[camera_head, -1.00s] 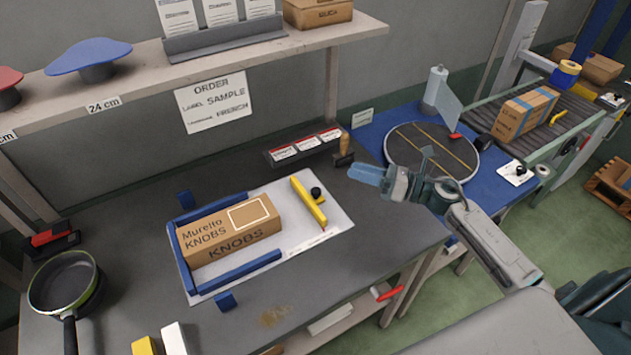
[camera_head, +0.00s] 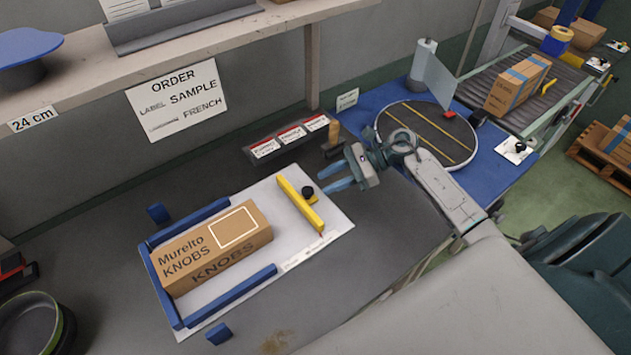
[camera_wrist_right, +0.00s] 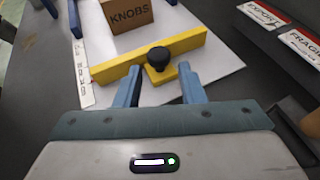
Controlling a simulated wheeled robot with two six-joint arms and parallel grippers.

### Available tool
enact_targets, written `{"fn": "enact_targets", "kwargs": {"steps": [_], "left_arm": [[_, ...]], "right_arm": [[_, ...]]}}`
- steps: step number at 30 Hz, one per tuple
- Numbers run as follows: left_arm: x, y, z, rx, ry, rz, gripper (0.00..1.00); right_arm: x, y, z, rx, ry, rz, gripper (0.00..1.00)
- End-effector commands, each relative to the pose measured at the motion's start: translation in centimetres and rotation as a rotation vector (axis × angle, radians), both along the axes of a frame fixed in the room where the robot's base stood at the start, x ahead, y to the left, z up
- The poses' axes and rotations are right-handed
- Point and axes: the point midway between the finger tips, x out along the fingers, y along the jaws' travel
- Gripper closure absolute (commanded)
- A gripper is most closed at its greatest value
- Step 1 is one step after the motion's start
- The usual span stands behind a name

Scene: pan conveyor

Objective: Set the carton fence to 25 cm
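The carton fence is a yellow bar (camera_head: 299,204) with a black knob (camera_head: 308,192), standing on a white board on the workbench. It is a little apart from the right end of the brown Muretto KNOBS carton (camera_head: 212,246), which lies inside blue rails (camera_head: 232,296). My right gripper (camera_head: 332,178) is open and empty, just right of the knob. In the right wrist view the yellow fence (camera_wrist_right: 120,63) and black knob (camera_wrist_right: 159,55) lie ahead, between and beyond the open fingers (camera_wrist_right: 158,88). Scale marks on the board are too small to read. My left gripper is not in view.
A rack of label cards (camera_head: 290,137) and a wooden-handled stamp (camera_head: 334,137) stand behind the fence. A turntable (camera_head: 428,130) sits on the blue table to the right. A pan (camera_head: 30,322) is at the left edge. The bench right of the board is clear.

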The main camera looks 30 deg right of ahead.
Motion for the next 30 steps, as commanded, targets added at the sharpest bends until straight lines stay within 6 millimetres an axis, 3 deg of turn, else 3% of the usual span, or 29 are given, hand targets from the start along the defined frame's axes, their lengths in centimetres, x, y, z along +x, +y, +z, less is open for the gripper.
{"fn": "enact_targets", "kwargs": {"steps": [3,9,21,27,30], "left_arm": [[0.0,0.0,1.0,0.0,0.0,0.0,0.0],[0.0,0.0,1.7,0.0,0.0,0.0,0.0],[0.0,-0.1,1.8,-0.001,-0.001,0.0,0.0],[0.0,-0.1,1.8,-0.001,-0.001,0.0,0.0],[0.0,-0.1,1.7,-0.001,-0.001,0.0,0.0]], "right_arm": [[0.4,1.7,-0.3,0.004,0.001,-0.001,0.64],[0.9,3.4,-1.3,0.002,0.001,-0.001,0.64],[1.0,3.9,-1.7,0.0,0.001,0.0,0.64],[1.0,3.9,-1.7,0.0,0.001,0.0,1.0],[1.0,3.9,-1.7,0.0,0.001,0.0,1.0]]}}
